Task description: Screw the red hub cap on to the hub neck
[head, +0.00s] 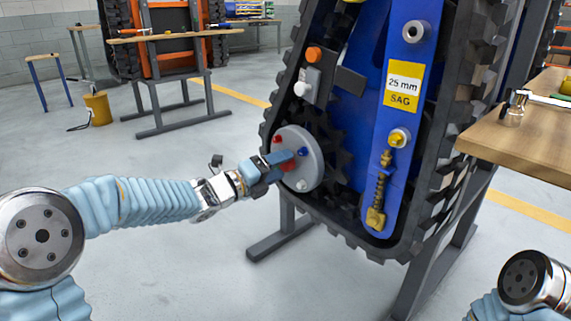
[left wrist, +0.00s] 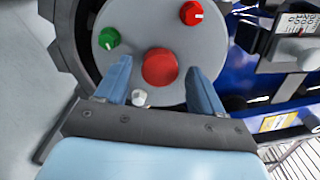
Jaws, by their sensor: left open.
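The red hub cap (left wrist: 160,68) is a round red disc at the middle of the grey hub plate (left wrist: 112,58). In the head view it shows only in part behind my fingers, on the grey hub plate (head: 313,160). My left gripper (head: 281,161) is open in front of the plate. In the left wrist view the fingers of my left gripper (left wrist: 159,75) stand on either side of the cap, with gaps showing. The hub neck is hidden behind the cap; how the cap sits on it I cannot tell. My right gripper is out of view.
The dark track (head: 435,150) surrounds the blue carrier frame (head: 408,75). A wooden bench (head: 525,140) stands at the right.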

